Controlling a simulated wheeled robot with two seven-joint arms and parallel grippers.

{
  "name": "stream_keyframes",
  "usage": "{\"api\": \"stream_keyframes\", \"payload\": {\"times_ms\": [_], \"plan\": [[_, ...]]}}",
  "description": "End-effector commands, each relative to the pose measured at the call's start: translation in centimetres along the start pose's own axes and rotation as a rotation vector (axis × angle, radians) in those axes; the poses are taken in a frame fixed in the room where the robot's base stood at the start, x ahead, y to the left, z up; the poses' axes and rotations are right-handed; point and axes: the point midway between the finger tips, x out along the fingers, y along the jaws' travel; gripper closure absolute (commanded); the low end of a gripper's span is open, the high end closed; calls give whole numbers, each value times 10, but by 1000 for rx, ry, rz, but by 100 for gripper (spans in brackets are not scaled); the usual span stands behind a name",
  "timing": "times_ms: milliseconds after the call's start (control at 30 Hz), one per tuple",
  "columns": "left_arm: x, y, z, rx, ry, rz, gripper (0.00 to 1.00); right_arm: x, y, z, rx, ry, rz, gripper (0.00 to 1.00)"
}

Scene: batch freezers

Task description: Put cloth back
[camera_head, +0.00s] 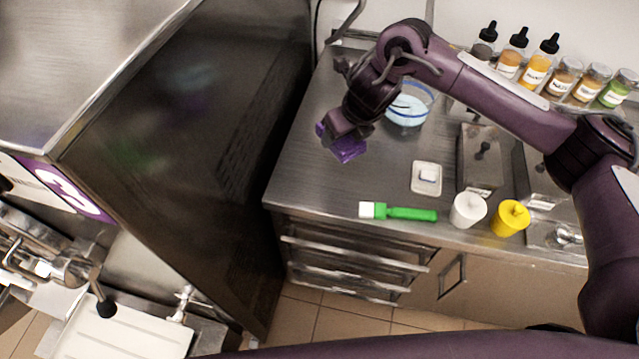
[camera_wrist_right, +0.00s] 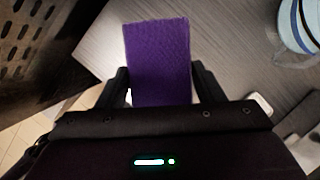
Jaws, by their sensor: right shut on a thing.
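The purple cloth (camera_head: 347,149) is in my right gripper (camera_head: 338,130), over the left part of the steel counter. In the right wrist view the cloth (camera_wrist_right: 158,58) lies between the two fingers of my right gripper (camera_wrist_right: 160,85), which is shut on it. The cloth's far end sticks out past the fingertips. I cannot tell whether the cloth touches the counter. My left gripper is not in view.
The steel counter (camera_head: 310,180) holds a bowl (camera_head: 420,112), a green-handled brush (camera_head: 398,213), a small white tray (camera_head: 417,187), a white container (camera_head: 467,210) and a yellow one (camera_head: 510,218). Bottles (camera_head: 535,70) line the back. A large freezer (camera_head: 200,150) stands at left.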

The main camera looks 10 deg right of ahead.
Motion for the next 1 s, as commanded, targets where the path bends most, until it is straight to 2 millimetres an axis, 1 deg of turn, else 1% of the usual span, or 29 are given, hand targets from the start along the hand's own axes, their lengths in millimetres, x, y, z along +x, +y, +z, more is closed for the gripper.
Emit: {"api": "stream_keyframes", "payload": {"times_ms": [33, 100, 200, 300, 400, 500, 567, 667, 900, 967, 1000], "plan": [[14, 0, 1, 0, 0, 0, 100, -3, 12, 11, -16, -9, -1, 60], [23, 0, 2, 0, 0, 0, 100, -14, 26, 22, -21, -8, 1, 60], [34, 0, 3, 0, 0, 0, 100, -28, 42, 33, -18, -5, 1, 60], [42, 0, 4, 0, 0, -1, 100, -40, 52, 40, -8, -3, -1, 60], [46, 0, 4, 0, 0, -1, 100, -49, 57, 44, 5, -2, -5, 60], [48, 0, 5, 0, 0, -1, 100, -52, 61, 44, 13, 1, -4, 60], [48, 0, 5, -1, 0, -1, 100, -48, 62, 42, 16, 4, -3, 60], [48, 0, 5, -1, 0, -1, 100, -31, 62, 33, 18, 8, 0, 60], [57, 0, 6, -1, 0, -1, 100, 26, 62, 10, 20, 8, 1, 60], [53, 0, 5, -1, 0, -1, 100, 37, 62, 5, 19, 9, -2, 60], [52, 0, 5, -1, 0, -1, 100, 46, 62, 1, 19, 8, -3, 60]]}}
